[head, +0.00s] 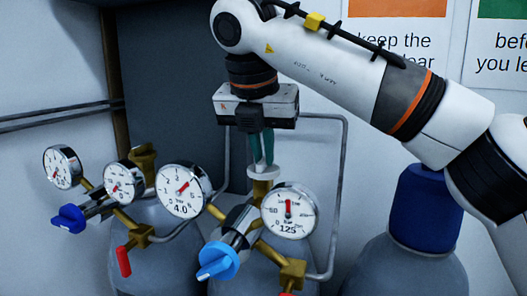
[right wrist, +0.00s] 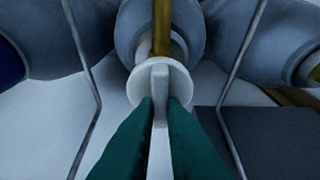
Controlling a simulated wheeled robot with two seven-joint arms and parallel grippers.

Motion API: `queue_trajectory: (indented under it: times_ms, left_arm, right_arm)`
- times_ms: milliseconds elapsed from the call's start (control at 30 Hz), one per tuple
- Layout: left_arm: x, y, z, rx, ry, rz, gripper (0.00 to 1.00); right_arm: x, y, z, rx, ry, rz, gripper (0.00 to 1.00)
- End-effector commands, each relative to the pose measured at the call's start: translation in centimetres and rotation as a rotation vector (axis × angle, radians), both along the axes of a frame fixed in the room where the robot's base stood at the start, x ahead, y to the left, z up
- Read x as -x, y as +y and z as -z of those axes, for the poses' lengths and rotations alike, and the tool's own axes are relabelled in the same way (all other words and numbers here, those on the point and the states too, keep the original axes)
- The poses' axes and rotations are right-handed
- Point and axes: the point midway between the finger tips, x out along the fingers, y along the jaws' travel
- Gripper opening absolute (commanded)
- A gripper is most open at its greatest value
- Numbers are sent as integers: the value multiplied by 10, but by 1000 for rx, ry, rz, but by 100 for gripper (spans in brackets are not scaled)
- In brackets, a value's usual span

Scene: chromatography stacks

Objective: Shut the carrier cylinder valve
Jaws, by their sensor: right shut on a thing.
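My right gripper (head: 262,150) comes down from above on the middle gas cylinder, its green fingers pointing straight down. It is shut on the white valve handle (head: 263,174) on top of the brass valve (head: 261,192). In the right wrist view the green fingertips (right wrist: 160,108) press on both sides of the raised white fin of the handle (right wrist: 160,76). No label shows which cylinder is the carrier. My left gripper is out of view.
A second cylinder with two gauges (head: 62,167), a dark blue knob (head: 69,218) and a red lever (head: 124,262) stands at left. A light blue knob (head: 217,261) sticks out in front. A blue-capped cylinder (head: 426,210) stands at right. A grey metal frame (head: 343,165) runs behind my gripper.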

Motion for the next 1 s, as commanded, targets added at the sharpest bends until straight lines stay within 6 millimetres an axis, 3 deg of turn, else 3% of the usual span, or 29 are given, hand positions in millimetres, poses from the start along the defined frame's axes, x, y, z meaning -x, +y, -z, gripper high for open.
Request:
queue_trajectory:
  times_ms: [633, 700, 800, 1000]
  left_arm:
    - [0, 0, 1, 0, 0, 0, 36]
    - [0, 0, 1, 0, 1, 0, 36]
    - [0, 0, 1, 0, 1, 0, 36]
    - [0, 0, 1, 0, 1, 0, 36]
  right_arm:
    - [-1, -1, -3, -4, -6, 57, 0]
    - [-1, -1, -3, -3, -6, 56, 18]
    - [-1, -1, -2, -3, -4, 56, 32]
    - [0, 0, -1, -1, -2, 53, 32]
